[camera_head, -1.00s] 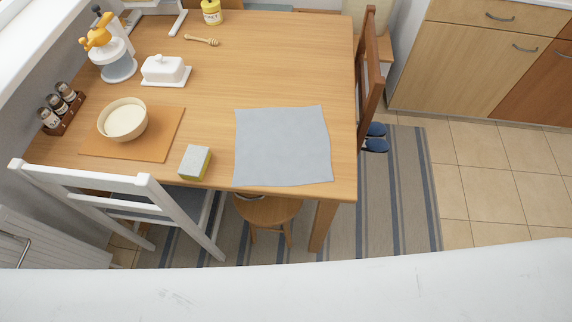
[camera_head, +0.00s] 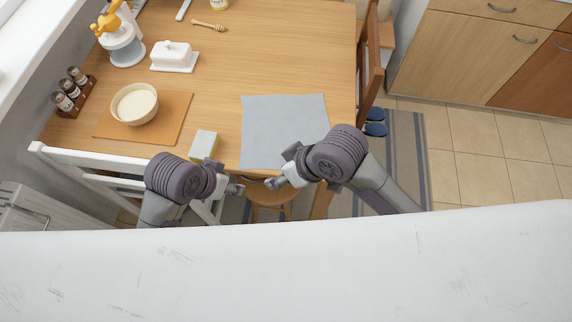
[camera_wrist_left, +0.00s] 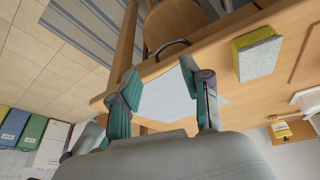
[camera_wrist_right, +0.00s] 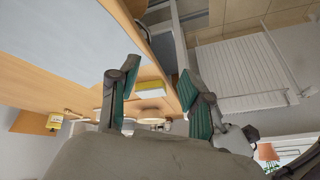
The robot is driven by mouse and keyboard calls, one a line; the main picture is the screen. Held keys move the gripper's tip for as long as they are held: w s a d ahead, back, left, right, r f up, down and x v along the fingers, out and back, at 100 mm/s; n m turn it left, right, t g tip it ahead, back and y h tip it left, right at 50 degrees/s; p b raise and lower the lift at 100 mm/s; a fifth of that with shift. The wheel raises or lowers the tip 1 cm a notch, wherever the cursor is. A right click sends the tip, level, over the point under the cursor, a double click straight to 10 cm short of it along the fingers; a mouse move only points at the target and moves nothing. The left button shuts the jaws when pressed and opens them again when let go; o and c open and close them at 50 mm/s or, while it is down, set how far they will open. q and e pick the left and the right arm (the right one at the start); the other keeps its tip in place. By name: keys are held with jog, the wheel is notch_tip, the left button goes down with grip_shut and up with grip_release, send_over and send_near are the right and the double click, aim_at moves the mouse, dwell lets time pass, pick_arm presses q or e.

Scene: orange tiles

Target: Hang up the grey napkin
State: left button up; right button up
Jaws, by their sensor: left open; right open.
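The grey napkin (camera_head: 280,125) lies flat and spread out on the wooden table, close to its front edge, with its near right corner covered by my right arm. My left gripper (camera_head: 238,188) is open and empty, just off the table's front edge, below the sponge. My right gripper (camera_head: 275,182) is open and empty at the front edge, just beside the napkin's near edge. The napkin shows beyond the open fingers in the left wrist view (camera_wrist_left: 170,98) and at upper left in the right wrist view (camera_wrist_right: 60,35).
A yellow-grey sponge (camera_head: 205,145) lies left of the napkin. A bowl (camera_head: 135,104) stands on a board farther left. A white chair (camera_head: 95,160) and a stool (camera_head: 270,196) stand at the front edge. A white radiator with a bar (camera_head: 25,213) is at lower left.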

pick_arm(q)
jog(key=w+d+m, duration=0.2)
jog(key=w, duration=0.2)
jog(key=m+g, duration=0.1)
jog(key=m, duration=0.1)
send_over(246, 163)
pick_arm(e)
jog(key=w+d+f+g+h, duration=0.3)
jog(key=w+d+h, duration=0.2)
jog(key=w+d, duration=0.6)
pick_arm(q)
jog(key=shift+f, duration=3.5)
pick_arm(e)
jog(key=shift+n, duration=0.3)
jog(key=shift+s+d+f, duration=0.15)
jog(key=shift+f, duration=1.1)
jog(key=shift+s+d+f, duration=0.2)
jog(key=shift+f, duration=1.05)
jog(key=shift+s+d+f, duration=0.15)
jog(key=shift+f, duration=1.1)
